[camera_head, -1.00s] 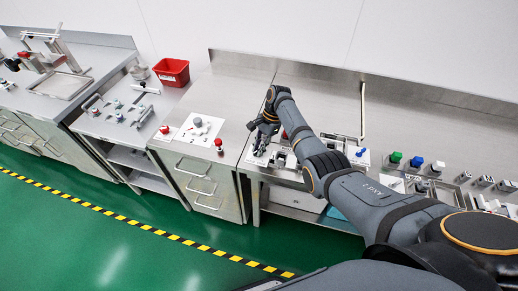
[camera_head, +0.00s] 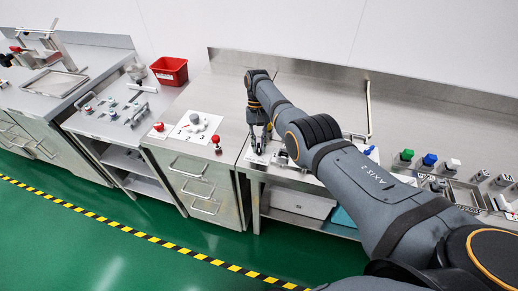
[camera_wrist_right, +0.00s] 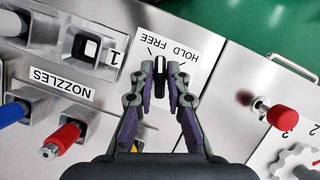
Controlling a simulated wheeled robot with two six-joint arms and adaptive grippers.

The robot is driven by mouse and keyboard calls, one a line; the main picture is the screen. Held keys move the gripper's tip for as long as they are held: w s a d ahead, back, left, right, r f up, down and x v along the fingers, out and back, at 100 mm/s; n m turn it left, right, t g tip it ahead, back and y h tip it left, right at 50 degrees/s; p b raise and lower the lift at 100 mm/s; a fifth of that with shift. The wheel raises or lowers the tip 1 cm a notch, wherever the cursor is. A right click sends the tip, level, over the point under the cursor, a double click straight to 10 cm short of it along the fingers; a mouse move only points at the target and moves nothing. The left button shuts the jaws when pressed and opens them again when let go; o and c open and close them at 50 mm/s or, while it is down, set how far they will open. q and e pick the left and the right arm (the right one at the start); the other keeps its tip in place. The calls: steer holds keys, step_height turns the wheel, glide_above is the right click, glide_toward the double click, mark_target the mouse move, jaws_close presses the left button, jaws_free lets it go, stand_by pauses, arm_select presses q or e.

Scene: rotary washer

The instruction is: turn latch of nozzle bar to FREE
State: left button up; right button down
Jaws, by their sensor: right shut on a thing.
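The latch (camera_wrist_right: 160,66) is a narrow black handle with a pale line, on a white plate (camera_wrist_right: 199,44) printed FREE and HOLD. In the right wrist view it points up the picture, towards the two labels; its exact setting between them is hard to tell. My right gripper (camera_wrist_right: 160,80) has its fingers on either side of the latch and is shut on it. In the head view my right gripper (camera_head: 259,141) is down at the front of the steel bench, hiding the latch. My left gripper is not in view.
Nozzle holders with a red nozzle (camera_wrist_right: 62,139) and a blue one (camera_wrist_right: 12,113) lie beside the plate. A red knob (camera_wrist_right: 282,118) stands on the neighbouring cabinet top. A red bin (camera_head: 169,70) is farther left.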

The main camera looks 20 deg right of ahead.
steer(key=shift+w+n+h+b, duration=0.1)
steer(key=shift+n+h+b, duration=0.55)
steer(key=shift+n, duration=1.25)
steer(key=shift+r, duration=0.1)
steer(key=shift+h, duration=0.25)
steer(key=c, duration=1.4)
jaws_free()
